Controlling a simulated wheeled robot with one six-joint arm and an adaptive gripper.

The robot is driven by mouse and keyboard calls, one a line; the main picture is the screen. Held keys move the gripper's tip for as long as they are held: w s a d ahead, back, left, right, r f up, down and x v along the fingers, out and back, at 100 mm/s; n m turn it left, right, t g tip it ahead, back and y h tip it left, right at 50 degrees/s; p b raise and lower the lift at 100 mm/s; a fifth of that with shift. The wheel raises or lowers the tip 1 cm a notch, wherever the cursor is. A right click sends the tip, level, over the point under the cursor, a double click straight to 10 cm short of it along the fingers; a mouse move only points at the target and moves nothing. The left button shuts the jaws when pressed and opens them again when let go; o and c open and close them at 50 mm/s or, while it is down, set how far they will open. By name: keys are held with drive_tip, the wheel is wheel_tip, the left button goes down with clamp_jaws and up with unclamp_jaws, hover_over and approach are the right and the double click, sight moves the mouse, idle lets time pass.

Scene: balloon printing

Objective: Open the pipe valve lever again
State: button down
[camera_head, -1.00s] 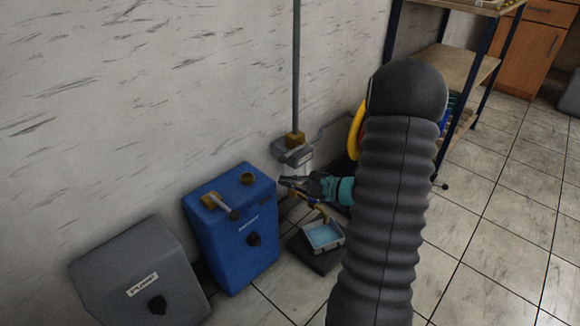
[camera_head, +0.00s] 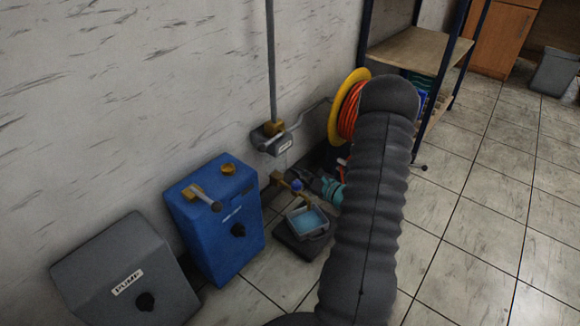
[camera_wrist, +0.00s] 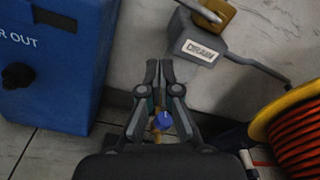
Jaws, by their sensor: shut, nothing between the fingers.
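A brass valve (camera_head: 284,181) with a blue knob (camera_head: 297,185) stands low by the wall, above a small tray. In the wrist view the blue knob (camera_wrist: 162,120) shows between the finger bases, below the fingertips. My gripper (camera_wrist: 159,66) is shut and empty, its tips pointing toward the wall below the DRAIN box. In the head view my gripper (camera_head: 312,181) is small and partly hidden, right beside the brass valve; I cannot tell if they touch. Another brass fitting with a grey handle (camera_head: 206,197) sits on the blue tank. I cannot tell which part is the pipe valve lever.
The grey DRAIN box (camera_head: 272,138) is on the wall under a vertical pipe (camera_head: 271,60). The blue tank (camera_head: 215,225) and grey PUMP box (camera_head: 125,275) stand left. A yellow reel (camera_head: 340,108) with orange hose and a shelf (camera_head: 415,48) are right.

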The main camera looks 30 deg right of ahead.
sight(273, 140)
drive_tip(key=w+a+r+p, duration=0.1)
drive_tip(key=w+a+r, duration=0.2)
drive_tip(key=w, duration=0.5)
drive_tip(key=shift+w+a, duration=0.4)
drive_tip(key=shift+a, duration=0.5)
drive_tip(key=shift+d+r, duration=0.1)
